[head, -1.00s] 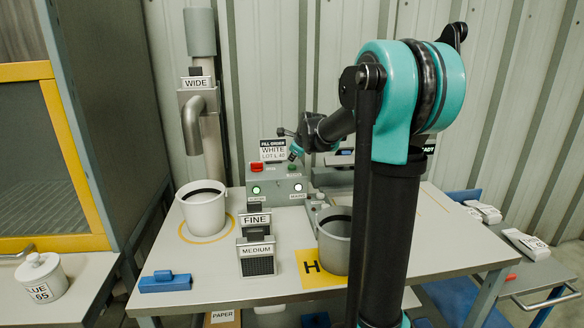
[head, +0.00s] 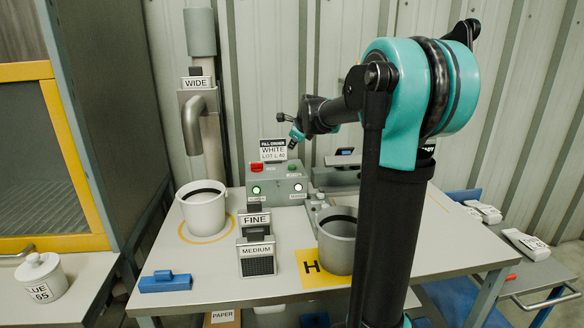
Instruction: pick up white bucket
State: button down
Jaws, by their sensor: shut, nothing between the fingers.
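The white bucket (head: 203,210) stands upright on the left of the table, inside a yellow ring marking and below the bent metal spout labelled WIDE. It looks open at the top with a dark inside. My gripper (head: 296,138) is small in view, shut and empty, above the grey control box (head: 278,186) at the back of the table. It is right of the bucket, higher than it and well apart from it.
A grey bucket (head: 337,250) stands on the yellow H mark. FINE (head: 254,222) and MEDIUM (head: 257,262) labelled blocks stand between the buckets. The spout (head: 191,125) hangs over the white bucket.

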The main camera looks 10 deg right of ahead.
aim_at(202, 203)
jog(key=k+l, duration=0.45)
jog(key=l, duration=0.25)
jog(key=k+l, duration=0.25)
jog(key=l, duration=0.15)
